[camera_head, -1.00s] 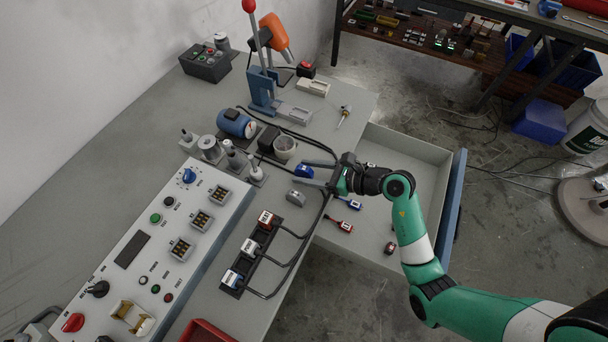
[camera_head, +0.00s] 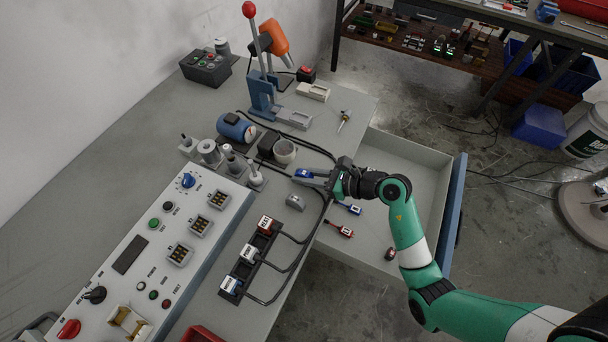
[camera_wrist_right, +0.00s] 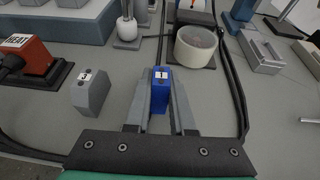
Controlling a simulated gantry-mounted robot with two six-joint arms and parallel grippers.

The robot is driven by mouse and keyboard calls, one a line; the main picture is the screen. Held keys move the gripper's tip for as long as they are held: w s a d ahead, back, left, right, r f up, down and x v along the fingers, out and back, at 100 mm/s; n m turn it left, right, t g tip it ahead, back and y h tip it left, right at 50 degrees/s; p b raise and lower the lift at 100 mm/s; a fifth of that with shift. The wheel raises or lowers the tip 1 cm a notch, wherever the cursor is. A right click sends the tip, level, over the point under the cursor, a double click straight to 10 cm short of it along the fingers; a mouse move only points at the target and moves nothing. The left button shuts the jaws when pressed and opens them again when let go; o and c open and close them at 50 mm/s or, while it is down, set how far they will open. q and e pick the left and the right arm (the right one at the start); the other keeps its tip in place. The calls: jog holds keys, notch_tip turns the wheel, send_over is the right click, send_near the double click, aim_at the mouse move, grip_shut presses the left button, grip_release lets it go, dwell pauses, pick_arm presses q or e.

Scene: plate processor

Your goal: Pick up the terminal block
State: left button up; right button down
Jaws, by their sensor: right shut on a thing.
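A small blue block with a white label (camera_head: 303,173), which looks like the terminal block, is between the fingertips of my right gripper (camera_head: 309,176). In the right wrist view the blue block (camera_wrist_right: 160,93) is upright between the two grey fingers (camera_wrist_right: 161,100), which are closed against its sides. I cannot tell whether it touches the bench. A similar grey block with a white label (camera_head: 295,201) stands apart beside the gripper, and also shows left of the fingers in the right wrist view (camera_wrist_right: 90,94). My left gripper is not in view.
A black strip with labelled plugs and cables (camera_head: 249,255) lies near the grey block. A control panel (camera_head: 150,240) is at left.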

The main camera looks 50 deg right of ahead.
aim_at(304, 173)
jog(key=shift+r+p, duration=0.45)
jog(key=shift+r, duration=0.15)
notch_tip(304, 173, up, 3)
jog(key=shift+r+p, duration=0.1)
jog(key=shift+p, duration=1.15)
jog(key=s+a+r+p, duration=0.7)
jog(key=s+a+r, duration=0.1)
jog(key=a, duration=0.3)
jog(key=shift+s+r+p, duration=0.3)
jog(key=shift+s, duration=0.05)
